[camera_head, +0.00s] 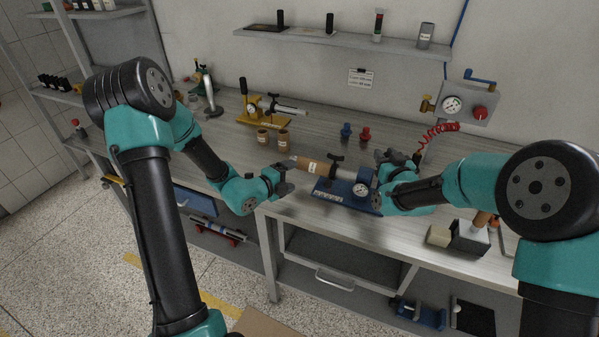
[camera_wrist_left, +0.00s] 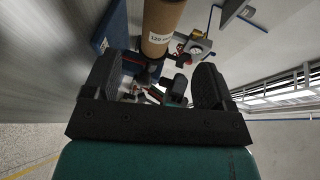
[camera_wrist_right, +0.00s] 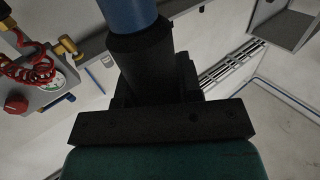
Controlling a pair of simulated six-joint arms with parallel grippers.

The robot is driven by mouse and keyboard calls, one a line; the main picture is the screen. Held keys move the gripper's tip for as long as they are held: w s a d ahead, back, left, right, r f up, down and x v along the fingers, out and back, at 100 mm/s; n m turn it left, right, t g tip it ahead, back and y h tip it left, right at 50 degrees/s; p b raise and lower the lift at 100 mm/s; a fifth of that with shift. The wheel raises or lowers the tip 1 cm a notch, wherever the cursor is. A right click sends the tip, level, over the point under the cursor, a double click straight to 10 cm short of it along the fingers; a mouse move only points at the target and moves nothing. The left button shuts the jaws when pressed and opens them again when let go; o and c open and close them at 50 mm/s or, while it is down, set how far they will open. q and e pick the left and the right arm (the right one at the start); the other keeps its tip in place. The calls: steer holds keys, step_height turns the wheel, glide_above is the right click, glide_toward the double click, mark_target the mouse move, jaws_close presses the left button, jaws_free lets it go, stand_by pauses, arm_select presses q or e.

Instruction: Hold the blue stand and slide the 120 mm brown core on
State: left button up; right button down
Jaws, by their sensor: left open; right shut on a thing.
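The blue stand (camera_head: 330,197) with a round gauge (camera_head: 361,189) stands near the bench's front edge. The brown core (camera_head: 312,166) lies level above its base, in line with its black fitting; I cannot tell how far it is around the shaft. In the left wrist view the core (camera_wrist_left: 164,18) shows its 120 mm label, beyond my fingers. My left gripper (camera_head: 283,178) is open beside the core's left end, apart from it. My right gripper (camera_head: 386,160) is shut on the stand's right end; its blue cylinder (camera_wrist_right: 130,14) shows in the right wrist view.
Two brown cups (camera_head: 284,139) and a yellow stand (camera_head: 262,120) are behind on the left. Blue (camera_head: 346,131) and red (camera_head: 365,134) plugs stand behind the blue stand. A gauge box (camera_head: 467,103) with a red hose is on the right; a grey block (camera_head: 469,238) is at front right.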

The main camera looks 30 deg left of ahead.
arm_select(q)
steer(key=shift+s+a+r, duration=0.15)
steer(key=shift+s, duration=0.5)
arm_select(e)
steer(key=c, duration=0.7)
jaws_free()
steer(key=shift+s, duration=0.1)
steer(key=v, duration=1.2)
